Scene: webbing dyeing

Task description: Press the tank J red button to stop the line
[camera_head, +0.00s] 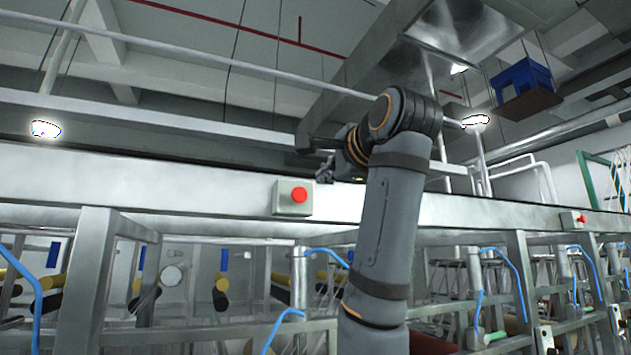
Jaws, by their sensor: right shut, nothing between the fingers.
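A red button (299,194) sits on a pale box fixed to the long metal beam, left of the picture's middle. A second red button (581,218) on a similar box is farther off at the right. No tank letter is readable by either one. My right arm rises from the bottom and bends left at the top. My right gripper (325,173) is shut and empty, small and dark. In the picture it is just above and right of the nearer button; whether it touches is not clear, but a gap shows. My left gripper is out of view.
The long metal beam (150,188) runs across the view, above frames with rollers and blue hoses (512,275). A grey duct (370,65) and white pipes hang overhead. A blue crate (522,78) is high at the right. The space in front of the beam's left part is clear.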

